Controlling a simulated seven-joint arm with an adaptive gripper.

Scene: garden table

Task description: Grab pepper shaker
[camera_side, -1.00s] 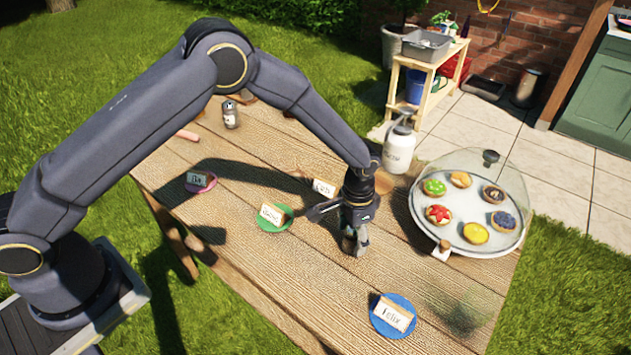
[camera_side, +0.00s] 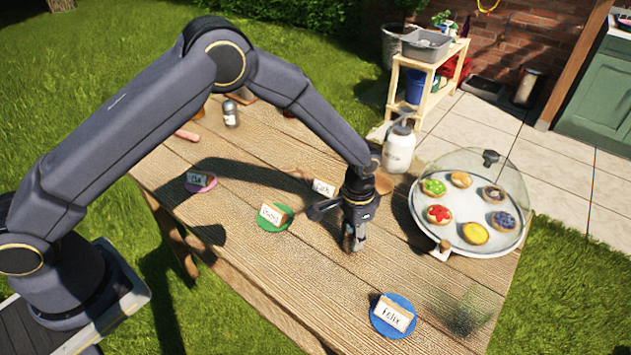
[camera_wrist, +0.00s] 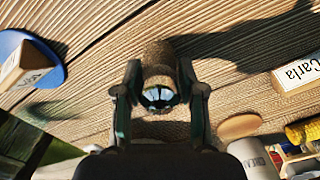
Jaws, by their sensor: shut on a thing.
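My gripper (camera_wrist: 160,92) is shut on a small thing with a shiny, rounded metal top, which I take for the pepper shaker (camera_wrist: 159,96). The metal top shows between the two fingers in the wrist view. Its label cannot be seen. In the side view my gripper (camera_side: 353,240) points down close to the tabletop, and its fingers hide most of the shaker. I cannot tell whether the shaker still touches the table. A second small jar or shaker (camera_side: 231,115) with a label stands at the far left of the table.
Name cards stand on coloured discs: blue (camera_side: 380,325) in front, green (camera_side: 270,225) and pink (camera_side: 207,187) to the left. A Carla card (camera_wrist: 297,73) stands nearby. A tray of tarts (camera_side: 448,237) under a clear dome and a white canister (camera_side: 398,150) are to the right.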

